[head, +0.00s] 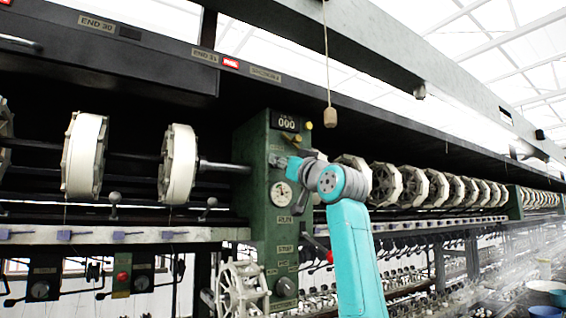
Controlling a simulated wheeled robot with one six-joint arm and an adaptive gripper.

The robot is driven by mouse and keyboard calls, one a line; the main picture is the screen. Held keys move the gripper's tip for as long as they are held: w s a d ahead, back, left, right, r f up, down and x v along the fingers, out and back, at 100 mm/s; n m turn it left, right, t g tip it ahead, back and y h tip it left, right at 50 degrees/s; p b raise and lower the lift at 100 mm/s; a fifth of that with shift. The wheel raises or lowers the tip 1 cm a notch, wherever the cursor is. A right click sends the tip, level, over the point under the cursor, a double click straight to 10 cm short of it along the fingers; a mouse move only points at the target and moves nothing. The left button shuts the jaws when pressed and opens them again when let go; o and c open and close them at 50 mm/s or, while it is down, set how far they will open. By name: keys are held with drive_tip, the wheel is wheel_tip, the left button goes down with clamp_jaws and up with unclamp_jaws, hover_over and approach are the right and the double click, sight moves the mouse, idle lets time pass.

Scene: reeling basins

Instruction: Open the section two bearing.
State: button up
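A green upright housing (257,215) stands in mid-view, with a counter reading 000 (286,123) near its top and a round white dial (281,194) below. A horizontal shaft (224,167) with a dark collar enters its left side. I cannot tell for certain which part is the section two bearing. My turquoise arm rises from the bottom, and its grey wrist and gripper (288,164) are in front of the housing's upper right, by small yellow knobs (297,139). The fingers are too small and overlapped to tell whether they are open or touching anything.
White reels (178,165) sit on the shaft at left; a long row of reels (410,185) runs away to the right behind my arm. A cord with a wooden pull (330,117) hangs just above my wrist. A red-tipped lever (329,257) is beside my forearm.

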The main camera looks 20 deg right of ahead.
clamp_jaws()
drive_tip(key=shift+d, duration=0.15)
drive_tip(key=w+d, duration=0.3)
drive_tip(key=d, duration=0.7)
drive_tip(key=shift+w+d, duration=0.15)
drive_tip(key=shift+w, duration=0.05)
drive_tip(key=o, duration=0.5)
unclamp_jaws()
